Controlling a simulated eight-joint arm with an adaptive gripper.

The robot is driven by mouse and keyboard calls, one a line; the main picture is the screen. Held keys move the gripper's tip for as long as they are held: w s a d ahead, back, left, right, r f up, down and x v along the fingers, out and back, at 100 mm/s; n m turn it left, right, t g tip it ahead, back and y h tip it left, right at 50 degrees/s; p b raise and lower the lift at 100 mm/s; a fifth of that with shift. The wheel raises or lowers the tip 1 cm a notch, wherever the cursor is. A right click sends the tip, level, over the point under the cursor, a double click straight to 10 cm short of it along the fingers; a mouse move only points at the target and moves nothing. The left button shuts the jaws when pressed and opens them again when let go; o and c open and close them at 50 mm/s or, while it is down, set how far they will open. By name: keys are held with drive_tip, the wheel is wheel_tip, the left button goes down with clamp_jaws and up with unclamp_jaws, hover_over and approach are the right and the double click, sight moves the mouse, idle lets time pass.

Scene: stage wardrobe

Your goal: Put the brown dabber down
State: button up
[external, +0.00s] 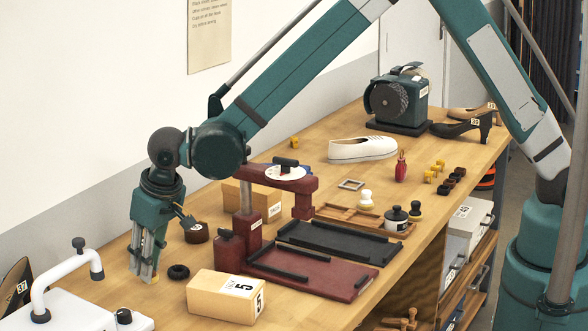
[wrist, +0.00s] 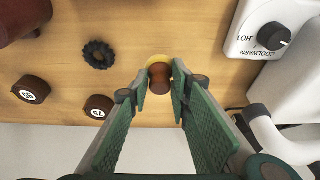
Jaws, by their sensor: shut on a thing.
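The brown dabber (wrist: 160,78) is between the fingertips of my gripper (wrist: 160,88) in the wrist view. Its brown handle is gripped, and its yellowish pad points away from my palm towards the wooden table. In the external view my gripper (external: 146,268) points down at the left part of the table, its tips low near the surface. The dabber is mostly hidden by the fingers there. I cannot tell whether its pad touches the wood.
A black ring (external: 178,272) lies right of my gripper, with brown round tins (wrist: 31,89) nearby. A white appliance (external: 75,306) with a knob and curved handle stands in front. A tan block (external: 226,296), red press (external: 246,225) and trays lie further right.

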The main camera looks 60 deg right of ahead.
drive_tip(key=shift+f, duration=1.85)
drive_tip(key=shift+f, duration=0.15)
drive_tip(key=o, duration=0.8)
drive_tip(key=shift+c, duration=0.2)
drive_tip(key=shift+r, duration=0.2)
drive_tip(key=v, duration=1.2)
drive_tip(key=shift+d, duration=0.1)
